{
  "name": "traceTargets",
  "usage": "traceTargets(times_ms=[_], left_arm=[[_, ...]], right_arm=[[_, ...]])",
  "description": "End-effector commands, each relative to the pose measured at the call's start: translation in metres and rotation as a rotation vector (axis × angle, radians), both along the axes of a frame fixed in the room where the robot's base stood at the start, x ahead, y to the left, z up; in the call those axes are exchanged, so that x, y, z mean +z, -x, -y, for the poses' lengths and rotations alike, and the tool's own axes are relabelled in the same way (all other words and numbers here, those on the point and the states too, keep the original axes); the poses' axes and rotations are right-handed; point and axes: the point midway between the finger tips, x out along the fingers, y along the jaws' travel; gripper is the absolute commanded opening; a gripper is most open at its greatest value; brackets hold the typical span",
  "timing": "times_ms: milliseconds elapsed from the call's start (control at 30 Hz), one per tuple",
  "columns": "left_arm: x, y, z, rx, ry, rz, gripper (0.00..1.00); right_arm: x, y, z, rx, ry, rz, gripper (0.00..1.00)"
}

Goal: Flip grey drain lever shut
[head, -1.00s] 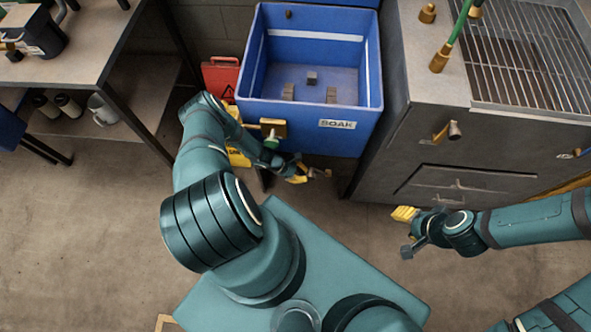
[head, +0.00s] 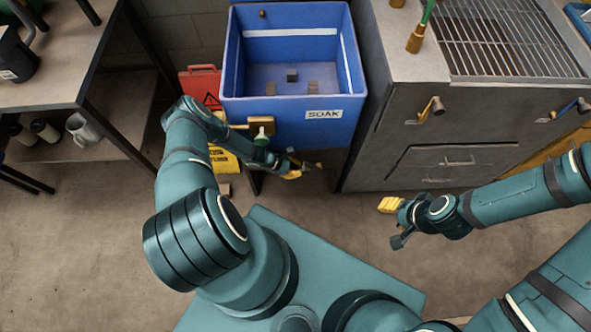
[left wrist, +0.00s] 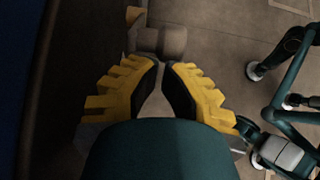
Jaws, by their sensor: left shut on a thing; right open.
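My left gripper (head: 300,171) is low in front of the blue soak tub (head: 235,107), below its label. A small grey-brown cylinder on a brass-coloured stem, apparently the grey drain lever (left wrist: 160,42), is at its fingertips in the left wrist view. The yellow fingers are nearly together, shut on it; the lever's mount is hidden. My right gripper (head: 389,205) is open and apart from everything, in front of the steel cabinet.
The steel cabinet (head: 370,165) stands right of the tub, with another brass lever (head: 432,109) and a blue-tipped lever (head: 582,104) on its front. Several small blocks lie in the tub. A red sign (head: 199,84) stands to its left. A workbench (head: 60,88) is at far left.

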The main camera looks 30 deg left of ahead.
Motion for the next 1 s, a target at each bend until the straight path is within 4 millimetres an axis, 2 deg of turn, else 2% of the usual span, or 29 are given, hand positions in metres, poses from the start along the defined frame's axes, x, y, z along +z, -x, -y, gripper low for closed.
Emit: traceTargets(times_ms=[233, 633, 1000], left_arm=[[0.007, 0.004, -0.007, 0.001, 0.0, 0.001, 0.0], [0.046, 0.026, -0.043, 0.001, 0.0, 0.001, 0.0], [0.05, 0.029, -0.047, 0.0, 0.0, 0.0, 0.0]], right_arm=[[0.0, 0.0, 0.0, 0.0, 0.0, 0.0, 0.47], [0.0, 0.0, 0.0, 0.0, 0.0, 0.0, 0.47], [0.0, 0.0, 0.0, 0.0, 0.0, 0.0, 0.47]])
